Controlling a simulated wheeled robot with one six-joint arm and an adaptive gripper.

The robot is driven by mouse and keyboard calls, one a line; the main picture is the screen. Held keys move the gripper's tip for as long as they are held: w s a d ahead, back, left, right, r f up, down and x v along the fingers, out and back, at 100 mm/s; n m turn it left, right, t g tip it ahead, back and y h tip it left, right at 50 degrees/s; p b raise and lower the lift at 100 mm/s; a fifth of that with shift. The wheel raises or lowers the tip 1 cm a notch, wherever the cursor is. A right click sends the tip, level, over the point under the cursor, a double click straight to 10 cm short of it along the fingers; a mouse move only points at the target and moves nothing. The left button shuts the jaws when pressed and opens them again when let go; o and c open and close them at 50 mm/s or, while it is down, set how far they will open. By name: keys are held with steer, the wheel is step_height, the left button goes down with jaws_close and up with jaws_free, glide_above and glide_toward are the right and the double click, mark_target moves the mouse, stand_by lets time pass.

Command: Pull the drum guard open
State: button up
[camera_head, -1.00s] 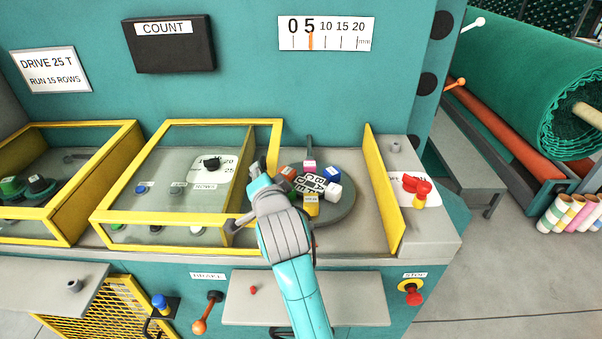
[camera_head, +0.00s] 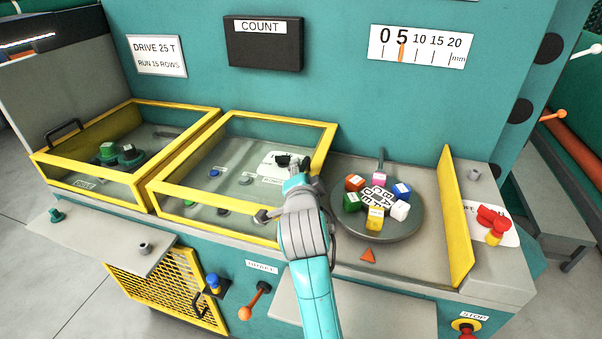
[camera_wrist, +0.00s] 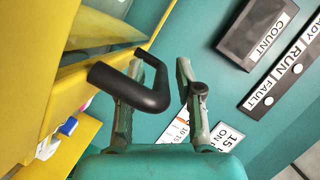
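A yellow-framed clear guard (camera_head: 205,222) covers several knobs on the machine's deck; I take it for the drum guard, though no readable label confirms this. Its dark bent handle (camera_wrist: 130,88) sticks out from the yellow frame in the wrist view. My gripper (camera_head: 283,196) is at the guard's right side. In the wrist view my gripper (camera_wrist: 155,72) has its fingers apart, with the handle reaching across the left finger and into the gap. The right finger stands clear of it. The left fingertip is partly hidden, so contact is unclear.
A second yellow-framed guard (camera_head: 90,180) stands to the left. An orange lever (camera_head: 250,305) juts out below.

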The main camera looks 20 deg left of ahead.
steer(key=v, duration=1.2)
stand_by(0.4)
